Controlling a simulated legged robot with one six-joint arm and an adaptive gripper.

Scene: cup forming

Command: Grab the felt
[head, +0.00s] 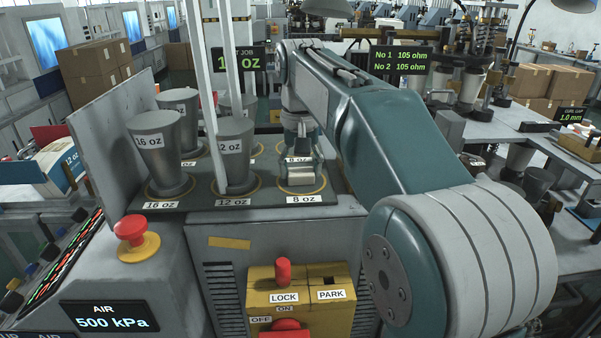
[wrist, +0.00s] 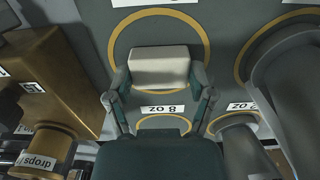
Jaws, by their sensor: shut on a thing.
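A pale, off-white block, which I take to be the felt (wrist: 164,66), is between my fingertips in the wrist view. My gripper (wrist: 159,82) is shut on it, with one finger against each side. In the head view my gripper (head: 301,172) points down over the front right spot of the grey rack, within the yellow ring by the "8 oz" label (head: 304,199). The felt's pale lower part (head: 298,178) shows there under the gripper. I cannot tell whether it touches the rack surface.
A 12 oz former (head: 234,153) stands just left of my gripper, near a pale upright post. A 16 oz former (head: 159,152) stands farther left. A yellow LOCK/PARK box (head: 302,314) with a red knob is below. A brown box (wrist: 52,75) is left in the wrist view.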

